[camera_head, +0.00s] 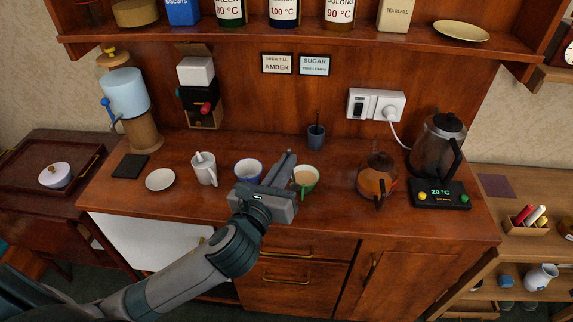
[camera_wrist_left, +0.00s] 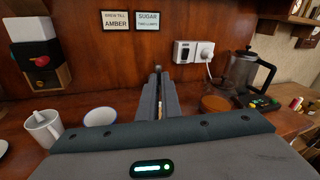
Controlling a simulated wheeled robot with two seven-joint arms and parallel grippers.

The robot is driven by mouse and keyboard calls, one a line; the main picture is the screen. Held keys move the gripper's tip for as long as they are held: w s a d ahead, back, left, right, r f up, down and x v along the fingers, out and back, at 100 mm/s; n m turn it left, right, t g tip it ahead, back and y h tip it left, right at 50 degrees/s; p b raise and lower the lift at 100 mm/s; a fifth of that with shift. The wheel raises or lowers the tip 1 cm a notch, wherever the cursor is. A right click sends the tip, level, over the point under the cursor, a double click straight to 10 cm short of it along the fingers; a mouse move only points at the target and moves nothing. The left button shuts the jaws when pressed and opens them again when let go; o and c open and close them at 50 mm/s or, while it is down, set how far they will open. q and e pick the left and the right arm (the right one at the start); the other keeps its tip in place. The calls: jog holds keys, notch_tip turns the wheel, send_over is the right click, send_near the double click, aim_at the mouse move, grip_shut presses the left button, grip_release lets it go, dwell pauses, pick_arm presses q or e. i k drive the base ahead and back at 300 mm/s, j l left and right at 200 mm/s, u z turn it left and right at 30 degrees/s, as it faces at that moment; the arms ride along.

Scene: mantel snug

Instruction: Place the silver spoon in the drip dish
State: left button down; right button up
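A dark blue-grey cup (camera_head: 316,138) stands at the back of the counter. A thin handle (camera_head: 317,118) rises from it, perhaps the silver spoon; its bowl is hidden. In the left wrist view a small silver tip (camera_wrist_left: 157,68) shows beyond my fingertips. A small white round dish (camera_head: 160,179), perhaps the drip dish, lies at the counter's left and looks empty. My left gripper (camera_head: 288,157) is above the counter, short of the dark cup and left of it. Its fingers are slightly apart, with a narrow gap and nothing seen held. My right gripper is not in view.
A glass teapot (camera_head: 377,178) and a kettle (camera_head: 437,145) stand right. A dark mat (camera_head: 130,166) lies left of the dish.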

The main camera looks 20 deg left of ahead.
aim_at(161, 180)
jog(key=i+j+u, duration=0.1)
jog(key=u, duration=0.3)
jog(key=i+u, duration=0.15)
jog(key=u, duration=0.25)
jog(key=i+u, duration=0.1)
jog(key=u, duration=0.3)
